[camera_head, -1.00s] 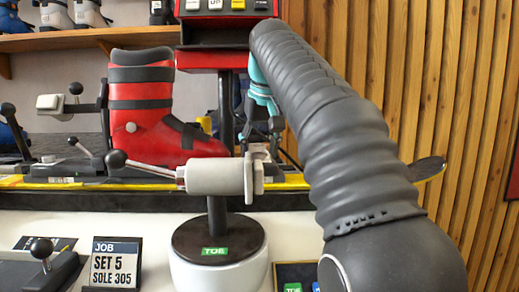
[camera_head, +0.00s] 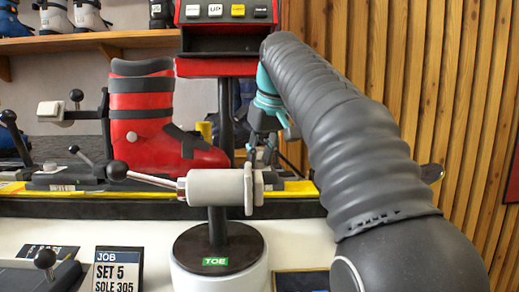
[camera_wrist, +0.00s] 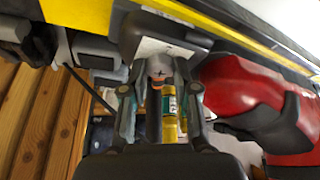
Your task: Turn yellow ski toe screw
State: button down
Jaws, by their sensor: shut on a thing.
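The yellow ski (camera_head: 80,187) lies across the bench, and a red boot (camera_head: 142,125) stands upright on it. My gripper (camera_head: 262,143) is beyond the boot's toe, partly hidden by my arm and the grey clamp. In the wrist view, my gripper (camera_wrist: 159,112) is shut on a slim tool (camera_wrist: 169,128) with a yellow body and teal label. A round grey piece with a cross mark (camera_wrist: 160,74), apparently the toe screw, sits just past the tool's tip. I cannot tell whether they touch. The red boot also shows in the wrist view (camera_wrist: 245,95), right of my gripper.
A grey clamp cylinder (camera_head: 215,187) with a ball lever stands on a round base marked TOE (camera_head: 222,245) in front. A job card (camera_head: 118,270) reads SET 5, SOLE 305. A red button box (camera_head: 228,12) stands above; a wooden slat wall (camera_head: 420,80) closes the right.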

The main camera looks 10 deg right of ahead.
jog(key=n+p, duration=0.1)
jog(key=n+y+p, duration=0.1)
jog(key=shift+d+r+n, duration=0.1)
jog(key=shift+r+n, duration=0.15)
jog(key=shift+n, duration=0.15)
jog(key=n, duration=0.1)
jog(key=n+g+y, duration=0.1)
jog(key=n, duration=0.1)
jog(key=shift+w+d+f+n+p, duration=0.1)
jog(key=shift+w+f+n+p, duration=0.05)
jog(key=shift+n+p, duration=0.2)
jog(key=n+g+y, duration=0.1)
jog(key=n, duration=0.2)
jog(key=shift+w+n, duration=0.1)
jog(key=shift+n, duration=0.15)
jog(key=shift+w+n+g, duration=0.1)
jog(key=shift+n+g, duration=0.6)
jog(key=shift+n, duration=0.9)
jog(key=c, duration=0.9)
grip_release()
